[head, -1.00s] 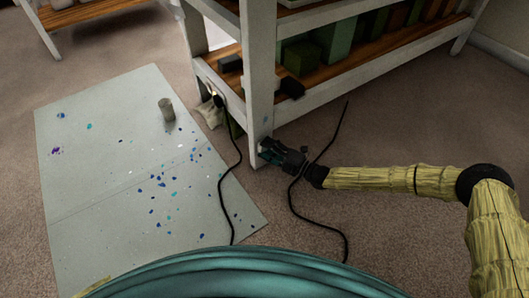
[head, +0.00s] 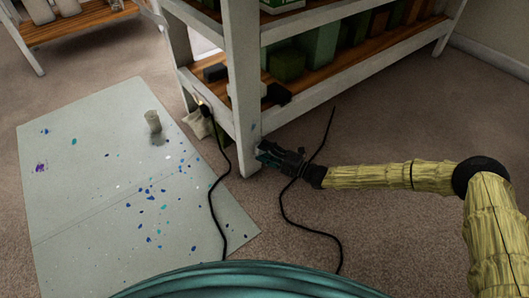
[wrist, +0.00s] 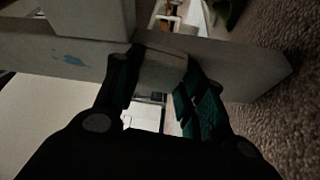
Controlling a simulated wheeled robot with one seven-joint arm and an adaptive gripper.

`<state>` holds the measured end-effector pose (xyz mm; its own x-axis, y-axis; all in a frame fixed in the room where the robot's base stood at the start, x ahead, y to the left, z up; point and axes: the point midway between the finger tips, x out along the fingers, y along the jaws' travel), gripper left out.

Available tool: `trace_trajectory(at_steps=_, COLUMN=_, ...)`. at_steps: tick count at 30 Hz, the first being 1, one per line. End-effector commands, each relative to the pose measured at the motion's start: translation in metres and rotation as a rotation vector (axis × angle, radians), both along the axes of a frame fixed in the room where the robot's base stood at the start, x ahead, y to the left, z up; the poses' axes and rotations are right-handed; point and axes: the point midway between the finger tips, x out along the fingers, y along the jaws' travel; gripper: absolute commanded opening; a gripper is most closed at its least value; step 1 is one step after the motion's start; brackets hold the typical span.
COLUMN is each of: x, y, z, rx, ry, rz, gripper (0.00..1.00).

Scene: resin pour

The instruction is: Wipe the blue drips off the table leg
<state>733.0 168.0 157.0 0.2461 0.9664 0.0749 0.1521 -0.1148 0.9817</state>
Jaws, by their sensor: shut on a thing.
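The white table leg (head: 242,95) stands on the carpet near the middle of the head view. A small blue drip mark (head: 253,127) shows on its right face, above my gripper. In the wrist view the leg (wrist: 230,65) runs across the picture, with a blue drip (wrist: 72,59) left of my fingers. My gripper (head: 261,153) is low beside the leg's foot. In the wrist view my gripper (wrist: 157,82) is shut on a pale, blocky pad (wrist: 163,68). The pad is against or very close to the leg; its contact face is hidden.
A black cable (head: 293,205) lies on the carpet, passing by my gripper. Another cable (head: 214,185) hangs left of the leg. A paint-spotted mat (head: 85,210) with a grey cup (head: 153,121) lies left. A pale bag (head: 197,122) sits behind the leg. Carpet at right is open.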

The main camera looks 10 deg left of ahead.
Motion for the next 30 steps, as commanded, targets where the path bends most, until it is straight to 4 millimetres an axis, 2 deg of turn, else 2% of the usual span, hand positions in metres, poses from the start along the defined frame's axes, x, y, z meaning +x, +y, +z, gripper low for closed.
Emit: trace_trajectory(at_steps=30, x=-0.043, y=0.037, z=0.001, rx=0.000, ry=0.003, rz=0.003, gripper=0.18)
